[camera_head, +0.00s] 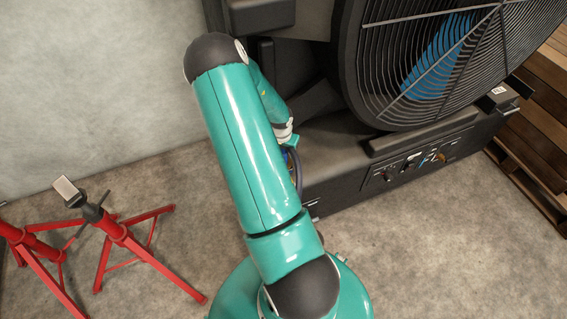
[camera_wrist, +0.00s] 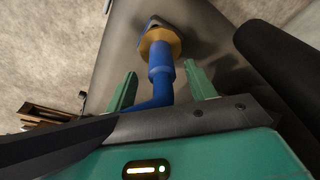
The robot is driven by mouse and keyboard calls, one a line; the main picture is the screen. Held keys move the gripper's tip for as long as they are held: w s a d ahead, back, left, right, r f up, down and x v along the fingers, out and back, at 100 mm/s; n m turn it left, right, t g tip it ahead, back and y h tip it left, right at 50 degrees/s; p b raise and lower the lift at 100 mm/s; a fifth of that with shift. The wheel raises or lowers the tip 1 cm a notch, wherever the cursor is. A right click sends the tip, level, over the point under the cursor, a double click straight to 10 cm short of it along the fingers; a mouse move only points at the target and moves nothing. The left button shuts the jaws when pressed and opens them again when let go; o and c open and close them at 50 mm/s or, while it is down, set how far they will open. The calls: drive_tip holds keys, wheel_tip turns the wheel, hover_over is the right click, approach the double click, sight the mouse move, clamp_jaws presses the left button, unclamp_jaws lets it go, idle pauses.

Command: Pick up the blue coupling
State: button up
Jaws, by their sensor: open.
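The blue coupling (camera_wrist: 161,65) shows in the wrist view, with an orange-yellow collar near its far end and a blue hose-like part bending away at its near end. My gripper (camera_wrist: 163,86) is open, with one green finger to the left of the coupling and one to the right. Gaps show on both sides, and the coupling is not clamped. In the head view my own arm hides most of this spot; only a small bit of blue shows beside the arm.
A big black machine with a round grille (camera_head: 430,60) and blue inside stands at the right, its control panel (camera_head: 420,160) below. A wooden pallet (camera_head: 535,140) is at the far right. Red stands (camera_head: 122,235) are at the left. Concrete floor (camera_head: 430,265) is clear in front.

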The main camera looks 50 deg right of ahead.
drive_tip(key=f, duration=0.4)
drive_tip(key=shift+w+d+f, duration=0.2)
drive_tip(key=shift+d, duration=0.15)
drive_tip(key=shift+c, duration=0.4)
drive_tip(key=c, duration=1)
drive_tip(key=shift+o, duration=0.2)
drive_tip(key=shift+r, duration=0.15)
